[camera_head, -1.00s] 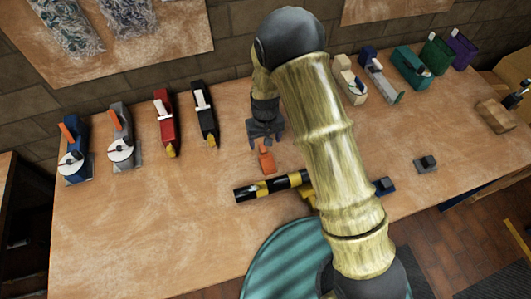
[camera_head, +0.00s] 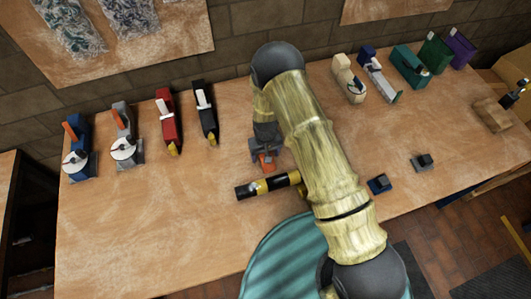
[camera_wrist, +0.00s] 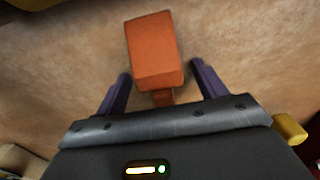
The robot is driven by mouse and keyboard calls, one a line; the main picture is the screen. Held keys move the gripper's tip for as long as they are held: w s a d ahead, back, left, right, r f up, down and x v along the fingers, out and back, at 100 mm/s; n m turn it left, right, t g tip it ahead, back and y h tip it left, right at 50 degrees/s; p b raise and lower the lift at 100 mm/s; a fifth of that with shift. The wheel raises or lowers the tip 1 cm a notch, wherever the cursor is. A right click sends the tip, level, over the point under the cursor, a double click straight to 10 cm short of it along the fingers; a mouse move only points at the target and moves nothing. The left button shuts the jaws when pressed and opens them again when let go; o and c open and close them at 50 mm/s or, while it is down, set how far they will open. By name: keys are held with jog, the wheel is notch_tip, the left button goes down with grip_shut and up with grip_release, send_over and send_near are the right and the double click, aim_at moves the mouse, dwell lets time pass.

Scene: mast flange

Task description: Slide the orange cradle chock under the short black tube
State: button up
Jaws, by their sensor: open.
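The orange cradle chock (camera_head: 266,160) lies on the workbench behind the short black tube. In the wrist view the chock (camera_wrist: 154,50) is ahead of and partly between the two dark fingers, with a visible gap on each side. My gripper (camera_head: 264,156) is open and low over the chock; its fingers also show in the wrist view (camera_wrist: 160,92). The black tube with yellow bands (camera_head: 262,187) lies across the bench in front of the chock. Its right end is hidden behind my arm.
The bench's left front is clear.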

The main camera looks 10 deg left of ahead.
aim_at(269, 166)
jog(key=c, duration=1.1)
jog(key=shift+s, duration=0.15)
jog(key=shift+s+d, duration=0.2)
jog(key=shift+s, duration=0.1)
jog(key=shift+s+d, duration=0.25)
jog(key=shift+s, duration=0.25)
jog(key=shift+s+d+p, duration=0.15)
jog(key=shift+s+p, duration=0.15)
jog(key=shift+s+d+r, duration=0.1)
jog(key=shift+s+d, duration=0.2)
jog(key=shift+s, duration=0.3)
